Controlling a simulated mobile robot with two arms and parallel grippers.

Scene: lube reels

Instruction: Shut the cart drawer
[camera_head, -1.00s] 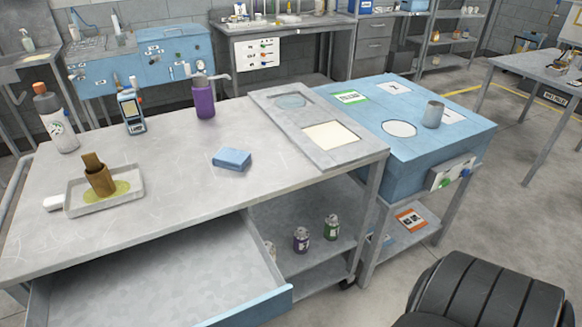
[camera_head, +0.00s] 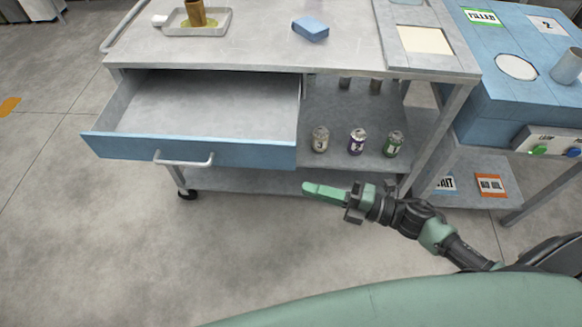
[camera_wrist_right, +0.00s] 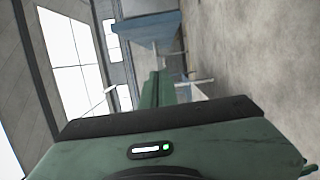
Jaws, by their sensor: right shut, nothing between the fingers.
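The cart drawer (camera_head: 200,153) has a blue front with a pale bar handle (camera_head: 184,162) and stands pulled out from the cart (camera_head: 240,55). Its grey inside looks empty. My right gripper (camera_head: 306,188) is shut and empty, in front of the cart, to the right of and apart from the drawer front. In the right wrist view its green fingers (camera_wrist_right: 157,88) lie together, with a blue panel (camera_wrist_right: 150,24), likely the drawer front, beyond them. My left gripper is not in view.
Small cans (camera_head: 357,142) stand on the cart's shelf right of the drawer. A tray (camera_head: 214,28) and a blue block (camera_head: 311,29) lie on the cart top. A blue table (camera_head: 500,90) stands at the right. The floor left and in front is clear.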

